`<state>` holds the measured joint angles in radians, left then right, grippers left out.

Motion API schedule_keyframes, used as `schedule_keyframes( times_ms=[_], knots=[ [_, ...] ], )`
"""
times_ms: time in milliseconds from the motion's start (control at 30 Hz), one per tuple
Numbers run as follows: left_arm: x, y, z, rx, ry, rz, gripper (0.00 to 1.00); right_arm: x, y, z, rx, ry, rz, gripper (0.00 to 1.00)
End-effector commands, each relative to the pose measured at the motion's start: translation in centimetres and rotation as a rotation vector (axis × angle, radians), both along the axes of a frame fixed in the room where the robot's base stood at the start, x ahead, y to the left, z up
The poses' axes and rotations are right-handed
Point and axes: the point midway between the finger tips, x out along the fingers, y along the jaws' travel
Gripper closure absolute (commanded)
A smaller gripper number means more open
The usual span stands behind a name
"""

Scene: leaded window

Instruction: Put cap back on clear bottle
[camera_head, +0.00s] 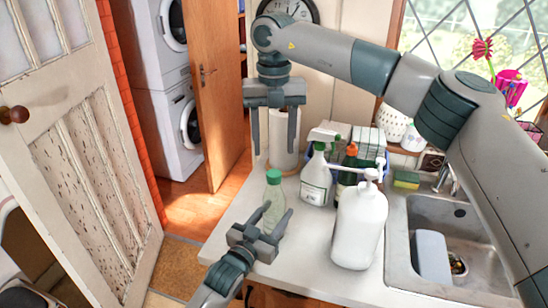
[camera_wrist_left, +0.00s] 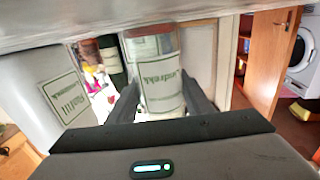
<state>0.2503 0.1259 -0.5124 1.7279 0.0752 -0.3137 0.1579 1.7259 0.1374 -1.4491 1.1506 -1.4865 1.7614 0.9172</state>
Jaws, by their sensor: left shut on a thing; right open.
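The clear bottle (camera_head: 273,196) stands upright at the left part of the white counter. A green cap (camera_head: 273,176) shows at its top; I cannot tell how firmly it is seated. My left gripper (camera_head: 268,226) is shut around the bottle's lower body. In the left wrist view the labelled bottle (camera_wrist_left: 163,85) lies between both fingers (camera_wrist_left: 162,98). My right gripper (camera_head: 273,152) hangs with its fingers pointing down, open and empty. In the head view it appears above the cap, with a paper roll behind its fingers.
A white pump bottle (camera_head: 358,228) and a spray bottle (camera_head: 316,180) stand right of the clear bottle. The paper roll (camera_head: 284,140) is behind. A sink (camera_head: 400,262) lies at the right. The counter's left edge is close to the clear bottle.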

Motion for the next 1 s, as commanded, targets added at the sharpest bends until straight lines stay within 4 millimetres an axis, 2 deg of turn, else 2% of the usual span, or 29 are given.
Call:
schedule_keyframes(
  times_ms=[100, 300, 667, 700, 767, 800, 1000],
  knots=[
    [0.0, 0.0, -0.1, 0.000, 0.001, 0.000, 1.00, 0.1, 0.0, 2.0, 0.000, -0.002, -0.001, 0.49],
    [0.0, 0.0, -0.1, 0.000, 0.001, 0.000, 1.00, 0.0, 0.0, 3.9, -0.001, 0.000, -0.001, 0.49],
    [0.0, 0.0, 0.0, 0.000, 0.001, 0.000, 1.00, 0.0, 0.0, 4.4, 0.000, 0.000, 0.000, 0.49],
    [0.0, 0.0, 0.0, 0.000, 0.001, 0.000, 0.49, 0.0, 0.0, 4.4, 0.000, 0.000, 0.000, 0.49],
    [0.0, 0.0, 0.0, 0.000, 0.001, 0.000, 0.35, 0.0, 0.0, 4.4, -0.001, 0.000, 0.000, 0.49],
    [0.0, 0.0, 0.0, 0.000, 0.001, 0.000, 0.32, 0.0, 0.0, 4.4, -0.001, 0.000, 0.000, 0.49],
    [0.0, 0.0, 0.0, 0.000, 0.000, 0.000, 0.32, 0.0, 0.0, 4.4, -0.001, 0.000, 0.000, 0.49]
  ],
)
